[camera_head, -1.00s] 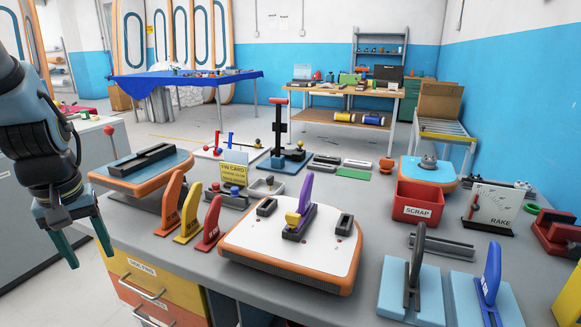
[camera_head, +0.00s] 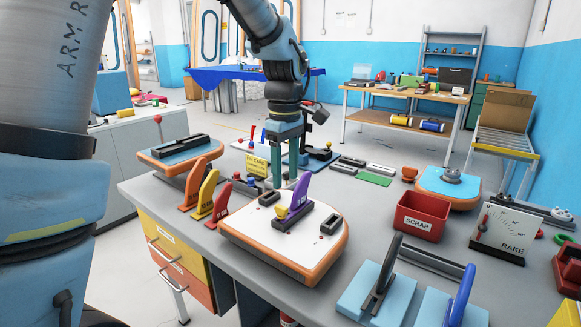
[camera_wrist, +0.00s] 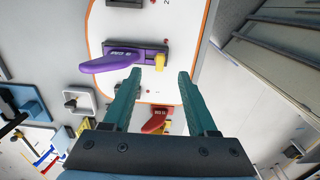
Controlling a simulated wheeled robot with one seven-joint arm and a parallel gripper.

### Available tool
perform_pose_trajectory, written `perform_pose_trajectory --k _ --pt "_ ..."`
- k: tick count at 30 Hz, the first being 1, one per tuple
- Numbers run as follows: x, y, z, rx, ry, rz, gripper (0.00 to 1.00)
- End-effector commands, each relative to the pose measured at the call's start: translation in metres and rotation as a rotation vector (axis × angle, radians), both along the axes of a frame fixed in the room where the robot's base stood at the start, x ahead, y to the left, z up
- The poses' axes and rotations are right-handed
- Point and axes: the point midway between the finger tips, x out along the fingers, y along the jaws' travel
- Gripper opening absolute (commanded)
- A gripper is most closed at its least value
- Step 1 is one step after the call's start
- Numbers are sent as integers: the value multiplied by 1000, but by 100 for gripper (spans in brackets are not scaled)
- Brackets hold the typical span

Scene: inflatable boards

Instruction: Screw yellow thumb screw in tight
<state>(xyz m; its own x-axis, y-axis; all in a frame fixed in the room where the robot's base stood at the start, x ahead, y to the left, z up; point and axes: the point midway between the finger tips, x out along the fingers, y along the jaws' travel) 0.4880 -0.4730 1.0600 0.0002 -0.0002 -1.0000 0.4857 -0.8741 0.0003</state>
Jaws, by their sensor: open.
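The yellow thumb screw (camera_head: 282,213) sits at the front-left end of the black fin box, at the base of the purple fin (camera_head: 299,197). The fin stands upright on the white board with an orange edge (camera_head: 262,247). In the wrist view the yellow screw (camera_wrist: 161,62) shows at the end of the purple fin (camera_wrist: 112,62), just beyond the gap between my fingertips. My gripper (camera_head: 291,187) points down over the board near the purple fin, open and empty. Its two fingers (camera_wrist: 161,75) are apart; the screw is not between them. How far above the screw they are is unclear.
Orange, yellow and red fins (camera_head: 208,192) stand left of the board. Two small black fin boxes flank the purple fin, including one at right (camera_head: 331,224). A red scrap bin (camera_head: 421,216) stands to the right. Blue blocks with fins (camera_head: 379,293) are at front right.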

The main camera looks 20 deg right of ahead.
Motion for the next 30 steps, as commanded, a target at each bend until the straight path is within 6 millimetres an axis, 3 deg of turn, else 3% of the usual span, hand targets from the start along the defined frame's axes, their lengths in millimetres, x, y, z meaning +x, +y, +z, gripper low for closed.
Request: perform_pose_trajectory --k 15,21,30 --pt "0 1 -83 2 2 -1 58" --pt "-1 2 -96 1 2 0 58" --pt "0 1 -98 0 1 -1 57"
